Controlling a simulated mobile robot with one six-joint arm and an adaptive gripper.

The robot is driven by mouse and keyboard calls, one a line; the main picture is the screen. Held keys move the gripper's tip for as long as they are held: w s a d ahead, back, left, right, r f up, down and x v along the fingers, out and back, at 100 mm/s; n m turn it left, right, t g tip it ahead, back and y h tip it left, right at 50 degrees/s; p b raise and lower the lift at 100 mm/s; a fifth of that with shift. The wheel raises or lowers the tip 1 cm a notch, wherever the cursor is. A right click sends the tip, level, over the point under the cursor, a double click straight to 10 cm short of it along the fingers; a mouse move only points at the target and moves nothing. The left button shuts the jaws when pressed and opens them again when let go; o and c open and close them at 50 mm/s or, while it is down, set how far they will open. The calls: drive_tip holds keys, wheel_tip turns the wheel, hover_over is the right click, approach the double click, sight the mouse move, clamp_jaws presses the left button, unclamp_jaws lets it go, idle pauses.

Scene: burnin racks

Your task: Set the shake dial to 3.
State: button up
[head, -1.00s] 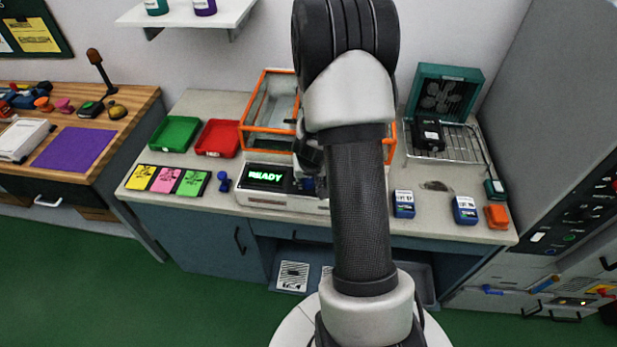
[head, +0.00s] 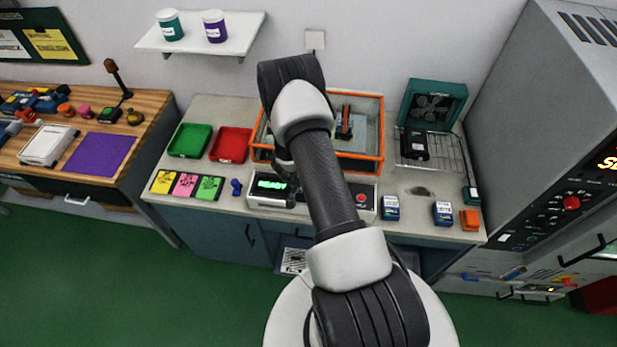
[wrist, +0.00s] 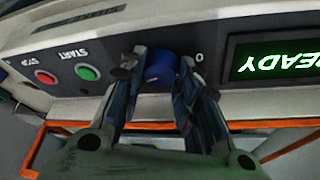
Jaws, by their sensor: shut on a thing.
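A "0" mark is visible beside the dial; the other marks and the pointer are hidden or too small to read. The green START button (wrist: 87,72) and red STOP button (wrist: 46,77) are on the same panel. The display (wrist: 275,60) reads READY in green. In the head view my arm hides the dial and fingertips.
The orange-framed enclosure (head: 383,130) stands behind the panel. Green (head: 190,140) and red (head: 231,145) trays and a small blue object (head: 236,187) are to the left. Blue boxes (head: 391,208) and an orange block (head: 470,220) sit to the right. Bare bench separates several items.

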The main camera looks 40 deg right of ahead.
drive_tip(key=shift+w+r+m+g+p, duration=0.1)
drive_tip(key=shift+m+g+p, duration=0.3)
drive_tip(key=shift+m+p, duration=0.75)
drive_tip(key=shift+m+g+p, duration=0.4)
drive_tip(key=shift+m+p, duration=0.05)
drive_tip(key=shift+m, duration=0.3)
drive_tip(key=o, duration=1)
drive_tip(key=shift+o, duration=0.2)
drive_tip(key=v, duration=1.1)
drive_tip(key=shift+a+r, duration=0.25)
drive_tip(key=shift+r, duration=0.1)
